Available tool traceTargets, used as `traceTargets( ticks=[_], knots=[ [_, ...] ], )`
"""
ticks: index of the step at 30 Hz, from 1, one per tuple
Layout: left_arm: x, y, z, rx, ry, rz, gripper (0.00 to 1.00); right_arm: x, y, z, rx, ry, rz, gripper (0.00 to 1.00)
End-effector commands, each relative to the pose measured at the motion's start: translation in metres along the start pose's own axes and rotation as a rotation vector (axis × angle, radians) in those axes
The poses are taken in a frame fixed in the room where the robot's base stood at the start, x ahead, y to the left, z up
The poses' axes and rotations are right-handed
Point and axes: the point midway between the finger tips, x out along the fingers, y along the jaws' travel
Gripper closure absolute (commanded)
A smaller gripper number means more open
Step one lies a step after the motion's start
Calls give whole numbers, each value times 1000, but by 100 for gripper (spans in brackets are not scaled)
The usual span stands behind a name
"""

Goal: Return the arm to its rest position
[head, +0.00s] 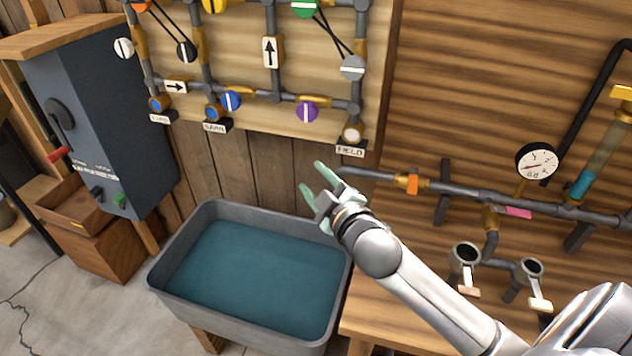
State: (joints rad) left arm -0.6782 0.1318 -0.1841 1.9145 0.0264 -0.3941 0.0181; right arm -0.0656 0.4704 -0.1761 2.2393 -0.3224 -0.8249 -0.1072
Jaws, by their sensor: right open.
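My right arm comes in from the lower right. Its gripper (311,178) is open and empty, with its pale green fingers apart. It hangs in the air by the right rim of a grey water tub (170,297), in front of the wooden wall and below the pipe board. My left gripper does not show.
A pipe board (236,60) with coloured valve knobs is on the wall. A grey control box (95,120) stands at the left. At the right are a pipe with a round gauge (537,162), an orange valve (412,183) and a wooden bench (385,318).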

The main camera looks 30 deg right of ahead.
Motion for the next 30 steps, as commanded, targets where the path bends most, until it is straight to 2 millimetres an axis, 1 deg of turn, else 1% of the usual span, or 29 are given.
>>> traceTargets(
  ticks=[17,20,23,26,27,29,30],
  knots=[
    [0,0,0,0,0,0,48,-1,-2,2,7,-8,-6,48],
    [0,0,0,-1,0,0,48,-2,-12,8,21,-17,-27,48],
    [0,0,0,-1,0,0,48,-6,-44,26,71,-45,-97,48],
    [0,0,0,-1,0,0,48,-20,-100,57,168,-98,-211,48],
    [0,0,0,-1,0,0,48,-30,-125,71,217,-125,-260,48],
    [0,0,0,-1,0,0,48,-48,-163,92,299,-169,-330,48],
    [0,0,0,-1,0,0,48,-62,-186,104,353,-200,-371,48]
  ],
)
